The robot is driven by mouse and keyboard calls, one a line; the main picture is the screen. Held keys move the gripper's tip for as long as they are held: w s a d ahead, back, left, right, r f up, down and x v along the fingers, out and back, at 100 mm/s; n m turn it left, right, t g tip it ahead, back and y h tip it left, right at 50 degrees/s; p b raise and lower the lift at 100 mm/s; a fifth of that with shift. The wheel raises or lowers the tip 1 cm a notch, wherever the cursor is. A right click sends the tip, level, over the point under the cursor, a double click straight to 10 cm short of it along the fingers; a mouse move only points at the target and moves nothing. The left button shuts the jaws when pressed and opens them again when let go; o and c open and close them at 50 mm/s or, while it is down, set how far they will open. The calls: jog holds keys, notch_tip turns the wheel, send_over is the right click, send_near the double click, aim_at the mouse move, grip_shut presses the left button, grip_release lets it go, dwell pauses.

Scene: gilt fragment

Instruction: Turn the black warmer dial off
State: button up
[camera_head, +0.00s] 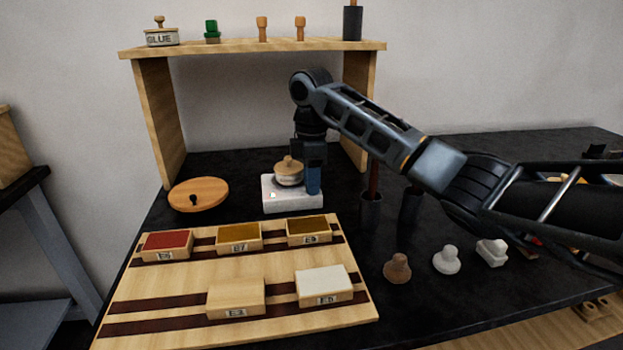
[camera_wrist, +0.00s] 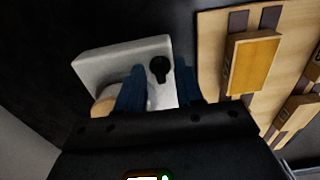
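The warmer is a white block (camera_head: 290,202) with a small wood-lidded pot (camera_head: 289,172) on it, standing on the black table. In the wrist view the white block (camera_wrist: 105,62) carries a black round dial (camera_wrist: 160,68) with a pointer lobe. My gripper (camera_head: 313,188) points down at the right part of the warmer. In the wrist view its two blue fingers (camera_wrist: 160,82) are apart, and the dial shows in the gap just beyond the tips. I cannot tell whether they touch it. The pot is partly hidden by one finger. In the head view the finger hides the dial.
A wooden board (camera_head: 180,292) with several labelled blocks lies in front. A round wooden disc (camera_head: 205,190) with a black knob is left of the warmer. A dark cup (camera_head: 371,208) stands close right. A wooden shelf (camera_head: 250,48) spans above and behind. Small stamps (camera_head: 397,268) stand front right.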

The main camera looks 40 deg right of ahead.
jog(key=shift+c, duration=0.4)
grip_shut()
jog(key=shift+r+n+p, duration=0.1)
jog(key=shift+n+p, duration=0.2)
jog(key=shift+n, duration=0.1)
jog(key=n+p, duration=0.1)
jog(key=n, duration=0.1)
jog(key=shift+n+p, duration=0.3)
jog(key=shift+n, duration=0.1)
jog(key=n+p, duration=0.1)
jog(key=n, duration=0.4)
jog(key=shift+p, duration=0.4)
jog(key=n, duration=0.5)
jog(key=shift+p, duration=0.35)
jog(key=n, duration=0.4)
jog(key=shift+n, duration=0.3)
